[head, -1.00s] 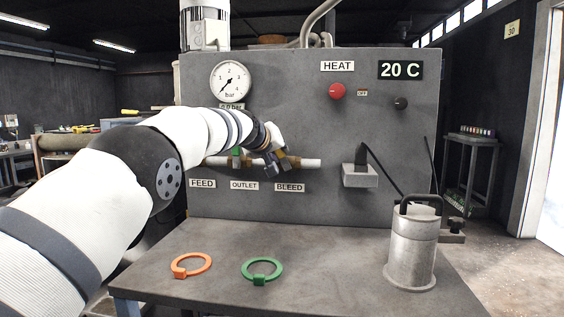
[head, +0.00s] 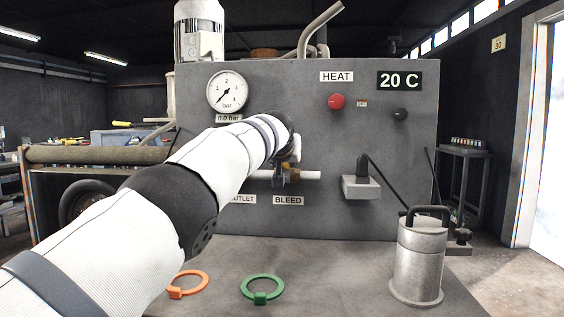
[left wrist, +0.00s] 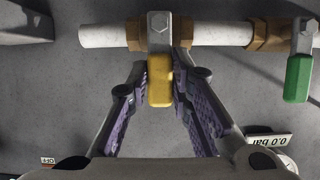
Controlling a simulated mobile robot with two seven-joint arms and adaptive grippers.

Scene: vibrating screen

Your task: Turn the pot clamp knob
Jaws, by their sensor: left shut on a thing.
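The pot (head: 418,265) is a grey metal cylinder with a black top handle, upright on the right of the bench. A small dark knob-like part (head: 462,236) shows just right of it; its details are too small to tell. My left gripper (head: 284,174) is far to the left of the pot, at the pipe on the panel, partly hidden by my arm. In the left wrist view my left gripper (left wrist: 161,88) is shut on the yellow valve handle (left wrist: 160,80), a finger on each side. My right gripper is not in view.
A green ring (head: 262,288) and an orange ring (head: 188,285) lie on the bench. A green valve handle (left wrist: 299,80) is beside the yellow one. A grey socket block (head: 361,188) with a cable juts from the panel. The bench between green ring and pot is clear.

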